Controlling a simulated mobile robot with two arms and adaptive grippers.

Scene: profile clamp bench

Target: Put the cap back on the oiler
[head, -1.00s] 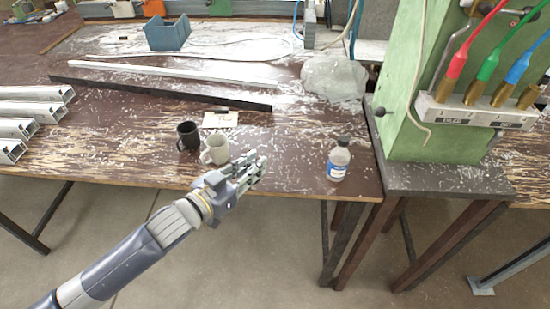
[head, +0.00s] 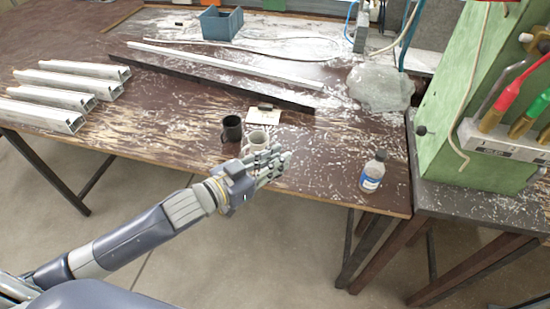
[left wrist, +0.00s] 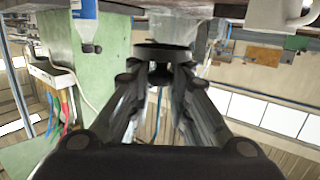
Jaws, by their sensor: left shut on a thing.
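A clear bottle (head: 373,172) with a blue and white label and a dark top stands upright near the bench's front edge, right of my left gripper (head: 277,163). The bottle also shows at the top left of the left wrist view (left wrist: 85,20), upside down there. My left gripper is shut on a dark round piece with a wide flat disc (left wrist: 160,52), probably the cap; the fingers hide part of it. In the head view this piece cannot be made out. The gripper is in front of the mugs, apart from the bottle. My right gripper is not in view.
A black mug (head: 232,128) and a white mug (head: 258,143) stand close behind my left gripper. A small pale card or box (head: 263,116) lies behind them. A clear plastic bag (head: 381,88) and a green machine (head: 459,120) are to the right. Bench between gripper and bottle is clear.

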